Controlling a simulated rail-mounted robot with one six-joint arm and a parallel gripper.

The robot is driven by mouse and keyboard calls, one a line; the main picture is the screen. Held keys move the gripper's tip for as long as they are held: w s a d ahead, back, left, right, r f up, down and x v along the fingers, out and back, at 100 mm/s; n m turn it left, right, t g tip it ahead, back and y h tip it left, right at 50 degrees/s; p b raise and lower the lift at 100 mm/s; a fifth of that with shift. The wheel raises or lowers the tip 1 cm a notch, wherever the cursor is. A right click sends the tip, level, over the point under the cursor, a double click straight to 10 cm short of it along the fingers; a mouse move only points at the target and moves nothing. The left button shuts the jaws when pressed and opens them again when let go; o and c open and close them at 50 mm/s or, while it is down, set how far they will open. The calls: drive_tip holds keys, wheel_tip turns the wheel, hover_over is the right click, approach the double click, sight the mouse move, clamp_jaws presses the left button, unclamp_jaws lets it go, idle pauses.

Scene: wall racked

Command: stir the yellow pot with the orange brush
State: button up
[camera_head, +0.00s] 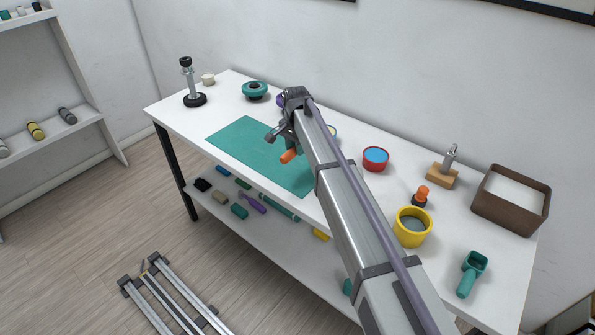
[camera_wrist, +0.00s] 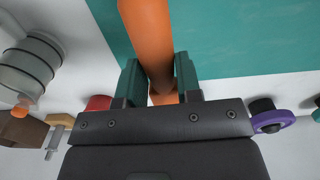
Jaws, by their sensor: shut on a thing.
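The orange brush (camera_head: 289,156) is held by my gripper (camera_head: 283,140) over the teal mat, left of the middle in the head view. In the wrist view its smooth orange handle (camera_wrist: 148,35) passes between the two teal fingers (camera_wrist: 159,82), which are shut on it. I cannot make out the brush's bristles. The yellow pot (camera_head: 411,241) stands upright on the table's right part, open at the top with a grey-blue inside. My gripper is well to the left of the pot and apart from it.
Around the pot are an orange-and-dark knobbed thing (camera_head: 421,196), a red pot (camera_head: 376,160), a wooden block with a metal post (camera_head: 442,177), a brown box (camera_head: 484,211) and a teal scoop (camera_head: 470,277). The teal mat (camera_head: 245,143) is largely clear.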

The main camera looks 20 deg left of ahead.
sight(296, 172)
wheel_tip(296, 172, down, 9)
drive_tip(key=b, duration=0.7)
drive_tip(key=shift+f, duration=0.1)
drive_tip(key=shift+r, duration=0.3)
drive_tip(key=shift+c, duration=0.3)
drive_tip(key=shift+f, duration=0.1)
drive_tip(key=o, duration=1)
drive_tip(key=shift+f, duration=0.1)
wheel_tip(296, 172, up, 11)
drive_tip(key=p, duration=1)
drive_tip(key=shift+s+d+p, duration=0.1)
drive_tip(key=shift+s+p, duration=0.05)
drive_tip(key=shift+p, duration=0.2)
drive_tip(key=shift+f, duration=0.1)
